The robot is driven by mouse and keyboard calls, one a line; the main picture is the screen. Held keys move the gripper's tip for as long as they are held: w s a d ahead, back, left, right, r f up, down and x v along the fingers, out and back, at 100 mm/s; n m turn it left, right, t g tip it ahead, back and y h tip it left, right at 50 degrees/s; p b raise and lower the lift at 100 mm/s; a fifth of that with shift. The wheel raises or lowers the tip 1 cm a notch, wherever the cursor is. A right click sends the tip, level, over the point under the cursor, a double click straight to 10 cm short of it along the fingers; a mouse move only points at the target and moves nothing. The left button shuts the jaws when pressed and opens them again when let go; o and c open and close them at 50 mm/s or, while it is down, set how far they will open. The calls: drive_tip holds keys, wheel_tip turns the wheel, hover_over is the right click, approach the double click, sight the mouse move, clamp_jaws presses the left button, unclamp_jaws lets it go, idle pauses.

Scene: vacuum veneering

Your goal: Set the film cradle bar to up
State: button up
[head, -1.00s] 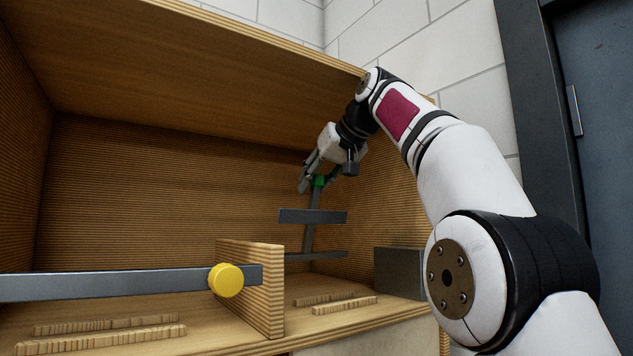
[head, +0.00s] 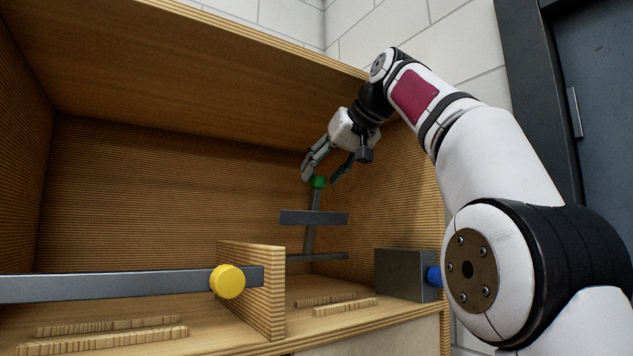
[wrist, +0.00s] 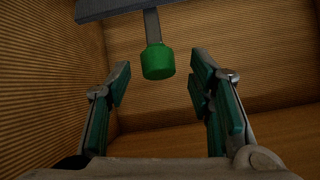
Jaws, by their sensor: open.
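A grey upright lever with a green knob (head: 318,182) stands at the back right inside the wooden box. A flat grey crossbar (head: 313,218) runs across it, with a second one lower down. I take this as the film cradle bar; no label shows. My gripper (head: 322,173) is open, just above and around the top of the knob. In the wrist view the green knob (wrist: 157,61) hangs between the fingertips, with a gap on both sides. The grey crossbar (wrist: 112,8) shows at the top edge there. No finger touches the knob in that view.
A long grey bar (head: 120,286) with a yellow knob (head: 227,281) crosses the front left, by a short wooden divider (head: 265,300). A grey block (head: 404,274) with a blue knob (head: 434,277) sits at right. The box roof (head: 200,85) is above my gripper.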

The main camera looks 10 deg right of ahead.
drive_tip(key=v, duration=0.3)
drive_tip(key=shift+s, duration=0.15)
drive_tip(key=shift+c, duration=0.6)
